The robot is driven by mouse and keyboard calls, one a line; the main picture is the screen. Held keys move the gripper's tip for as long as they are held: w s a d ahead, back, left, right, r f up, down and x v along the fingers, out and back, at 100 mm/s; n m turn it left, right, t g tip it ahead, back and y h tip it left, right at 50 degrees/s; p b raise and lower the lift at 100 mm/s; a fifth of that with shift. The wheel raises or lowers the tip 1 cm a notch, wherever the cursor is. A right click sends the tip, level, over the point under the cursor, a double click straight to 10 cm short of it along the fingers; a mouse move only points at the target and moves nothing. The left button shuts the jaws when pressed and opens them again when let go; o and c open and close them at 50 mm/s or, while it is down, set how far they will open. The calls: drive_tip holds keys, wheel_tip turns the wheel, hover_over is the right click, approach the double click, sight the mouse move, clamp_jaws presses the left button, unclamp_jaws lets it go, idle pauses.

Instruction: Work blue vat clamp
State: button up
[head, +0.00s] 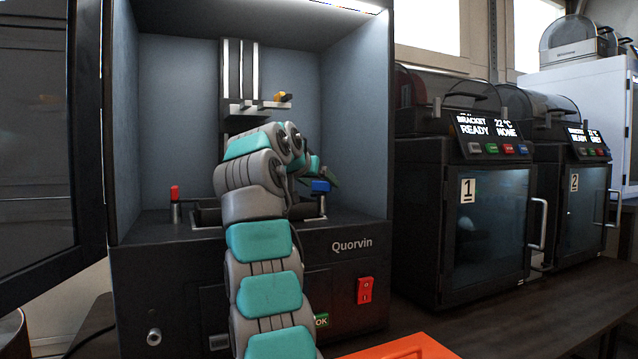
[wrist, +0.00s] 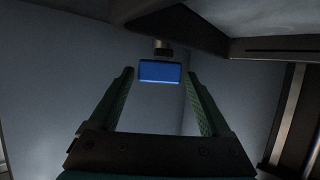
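The blue vat clamp (head: 320,186) is a small blue block at the right side of the vat inside the open Quorvin machine. In the wrist view the blue clamp (wrist: 160,71) lies ahead, between the tips of my fingers, with a gap visible on each side. My gripper (wrist: 160,76) is open around or just short of it; I cannot tell the depth. In the head view my gripper (head: 318,172) is partly hidden by my arm, close to the clamp. A red clamp (head: 175,193) stands at the vat's left side. My arm hides most of the vat (head: 208,214).
The build head (head: 245,108) with a yellow knob (head: 283,96) hangs above my gripper. The cabinet's open door (head: 40,150) is at left. A red switch (head: 365,290) is on the front panel. Printers 1 (head: 467,190) and 2 (head: 574,182) stand right. An orange object (head: 400,347) lies in front.

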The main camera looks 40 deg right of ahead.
drive_tip(key=shift+o, duration=0.8)
drive_tip(key=shift+f, duration=0.1)
drive_tip(key=shift+a, duration=0.1)
drive_tip(key=b+v, duration=0.1)
drive_tip(key=v, duration=0.6)
drive_tip(key=shift+a, duration=0.3)
drive_tip(key=shift+s, duration=0.1)
